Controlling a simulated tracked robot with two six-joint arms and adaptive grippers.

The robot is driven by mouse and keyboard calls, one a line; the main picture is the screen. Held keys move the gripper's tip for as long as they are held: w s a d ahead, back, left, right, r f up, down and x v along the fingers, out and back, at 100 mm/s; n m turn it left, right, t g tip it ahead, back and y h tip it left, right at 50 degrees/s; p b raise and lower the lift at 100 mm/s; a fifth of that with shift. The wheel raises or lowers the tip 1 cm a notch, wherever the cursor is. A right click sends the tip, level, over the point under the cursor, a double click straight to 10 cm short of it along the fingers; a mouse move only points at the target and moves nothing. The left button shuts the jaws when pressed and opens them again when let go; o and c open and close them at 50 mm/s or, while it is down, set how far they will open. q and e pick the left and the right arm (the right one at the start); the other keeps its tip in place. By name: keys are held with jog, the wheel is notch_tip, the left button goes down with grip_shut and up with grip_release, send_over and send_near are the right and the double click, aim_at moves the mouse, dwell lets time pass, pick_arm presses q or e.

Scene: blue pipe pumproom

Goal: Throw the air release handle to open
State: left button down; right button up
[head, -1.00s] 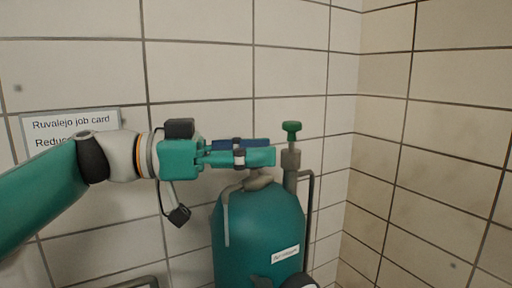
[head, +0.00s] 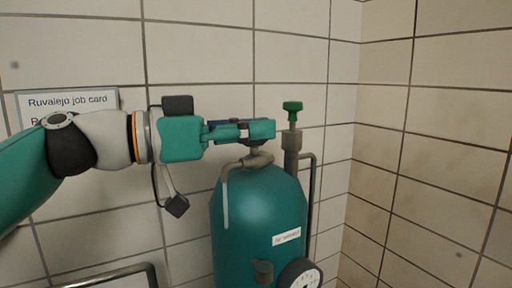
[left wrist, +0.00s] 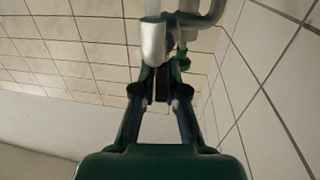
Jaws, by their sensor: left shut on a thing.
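A teal tank (head: 258,210) stands by the wall, with a grey valve and bent outlet pipe (head: 247,163) on its top. My left gripper (head: 250,130) reaches in from the left just above this valve. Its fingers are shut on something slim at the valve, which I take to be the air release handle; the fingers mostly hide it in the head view. In the left wrist view the grey pipe (left wrist: 155,40) runs just beyond the fingertips (left wrist: 162,72). My right gripper is not in view.
A green knob (head: 292,107) tops a grey stem to the right of my left fingers. A dark pipe (head: 313,200) runs down beside the tank. A gauge (head: 302,276) sits low at the front. A job card (head: 70,103) hangs on the tiled wall behind my arm.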

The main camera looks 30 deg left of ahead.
pick_arm(q)
jog(key=shift+d+n+t+y+p, duration=0.1)
jog(key=shift+n+t+y+p, duration=0.4)
jog(key=shift+n+y, duration=0.15)
jog(key=shift+n+t+y, duration=0.3)
jog(key=shift+n+y, duration=0.05)
jog(key=shift+y, duration=0.3)
jog(key=c, duration=1.2)
grip_release()
jog(key=shift+v, duration=6.05)
